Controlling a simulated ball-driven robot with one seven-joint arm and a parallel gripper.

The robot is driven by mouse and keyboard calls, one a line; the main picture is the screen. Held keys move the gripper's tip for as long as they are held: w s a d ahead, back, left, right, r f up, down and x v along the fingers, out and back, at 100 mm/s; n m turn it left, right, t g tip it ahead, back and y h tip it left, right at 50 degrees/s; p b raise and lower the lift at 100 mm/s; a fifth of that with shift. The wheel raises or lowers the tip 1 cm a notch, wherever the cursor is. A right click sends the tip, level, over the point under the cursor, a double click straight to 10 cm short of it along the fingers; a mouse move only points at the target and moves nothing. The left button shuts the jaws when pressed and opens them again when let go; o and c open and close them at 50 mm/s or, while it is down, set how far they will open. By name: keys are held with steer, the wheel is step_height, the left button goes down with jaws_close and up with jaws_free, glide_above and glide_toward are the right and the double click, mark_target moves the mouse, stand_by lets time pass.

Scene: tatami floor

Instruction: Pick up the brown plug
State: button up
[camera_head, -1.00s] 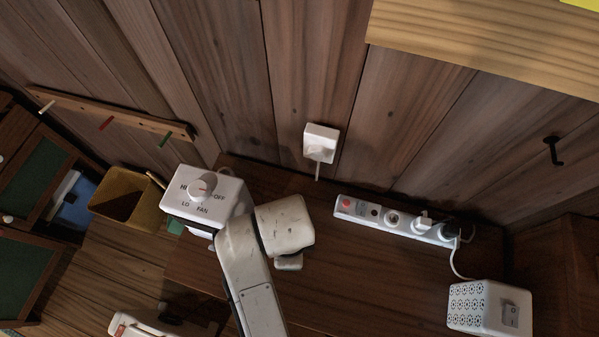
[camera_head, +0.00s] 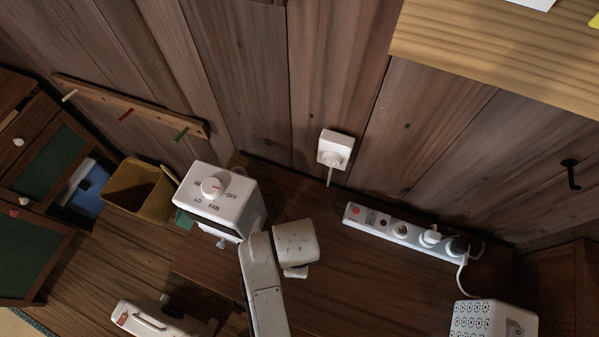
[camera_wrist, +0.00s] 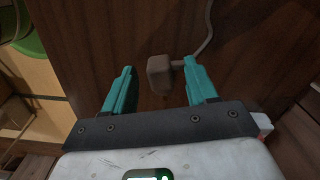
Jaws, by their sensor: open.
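The brown plug (camera_wrist: 158,74) shows in the wrist view as a small brownish block with a pale cord running from its right side up and away. It lies on a dark wood surface. My gripper (camera_wrist: 160,70) is open, with one teal finger on each side of the plug's near end in the picture. The right finger looks close to the plug and cord; I cannot tell whether they touch, or how far below the fingertips the plug lies. In the head view my arm's end (camera_head: 295,243) is over the dark wood top, and I cannot make out the plug there.
A white box with a dial (camera_head: 216,200) stands left of my arm. A white power strip (camera_head: 400,232) lies at the wall, with a white patterned box (camera_head: 490,318) to its right. A wall socket (camera_head: 335,148) has a cord hanging down. A yellow bin (camera_head: 140,190) stands farther left.

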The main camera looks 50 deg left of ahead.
steer(key=shift+c, duration=0.3)
jaws_close()
steer(key=shift+r, duration=0.55)
step_height(320, 180, up, 2)
steer(key=shift+s+r, duration=0.1)
steer(key=shift+r, duration=0.15)
steer(key=s+d+r+p, duration=0.1)
steer(key=s+d+r, duration=0.2)
steer(key=s+r, duration=0.6)
steer(key=s, duration=0.4)
steer(key=shift+s+d+r+p, duration=0.15)
steer(key=shift+d+r+p, duration=0.1)
steer(key=shift+d+p, duration=0.15)
